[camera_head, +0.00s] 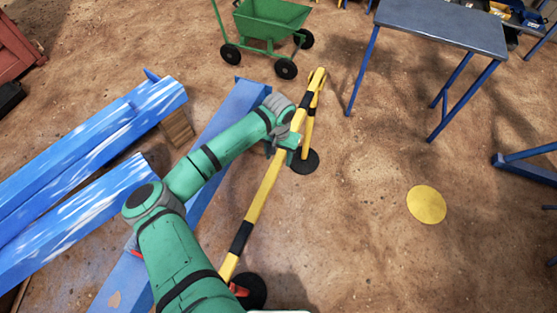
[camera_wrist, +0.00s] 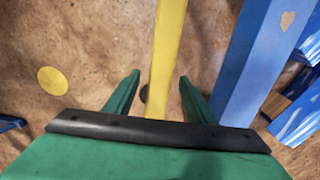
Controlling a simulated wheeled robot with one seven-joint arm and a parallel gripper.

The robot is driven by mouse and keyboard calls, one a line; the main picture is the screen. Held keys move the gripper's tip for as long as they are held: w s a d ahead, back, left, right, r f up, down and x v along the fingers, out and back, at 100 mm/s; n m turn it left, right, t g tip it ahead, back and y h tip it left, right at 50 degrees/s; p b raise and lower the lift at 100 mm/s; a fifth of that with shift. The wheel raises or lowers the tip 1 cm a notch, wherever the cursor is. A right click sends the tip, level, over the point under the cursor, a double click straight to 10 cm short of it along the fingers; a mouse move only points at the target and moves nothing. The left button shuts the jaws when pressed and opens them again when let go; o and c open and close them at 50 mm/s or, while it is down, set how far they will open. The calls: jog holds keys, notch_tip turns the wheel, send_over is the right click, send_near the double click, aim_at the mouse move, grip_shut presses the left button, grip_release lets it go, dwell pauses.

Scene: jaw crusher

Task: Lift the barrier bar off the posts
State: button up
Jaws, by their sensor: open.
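The yellow barrier bar (camera_head: 262,190) with black bands runs from the lower middle to the upper middle in the head view. It rests across two posts, the far post (camera_head: 308,132) on a round black base and the near one (camera_head: 238,289), mostly hidden under the bar. My gripper (camera_head: 291,149) is at the bar's middle-far stretch, partly hidden by my wrist in that view. In the wrist view my gripper (camera_wrist: 160,78) is open, one green finger on each side of the yellow bar (camera_wrist: 167,45). I cannot tell whether the fingers touch it.
A long blue beam (camera_head: 225,118) lies just left of the bar, and blue chutes (camera_head: 80,150) lie farther left. A green cart (camera_head: 270,22) stands beyond the far end. A blue-legged table (camera_head: 440,28) is at upper right. Open ground with a yellow disc (camera_head: 427,204) lies right.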

jog(key=c, duration=1.2)
grip_shut()
jog(key=shift+r, duration=0.1)
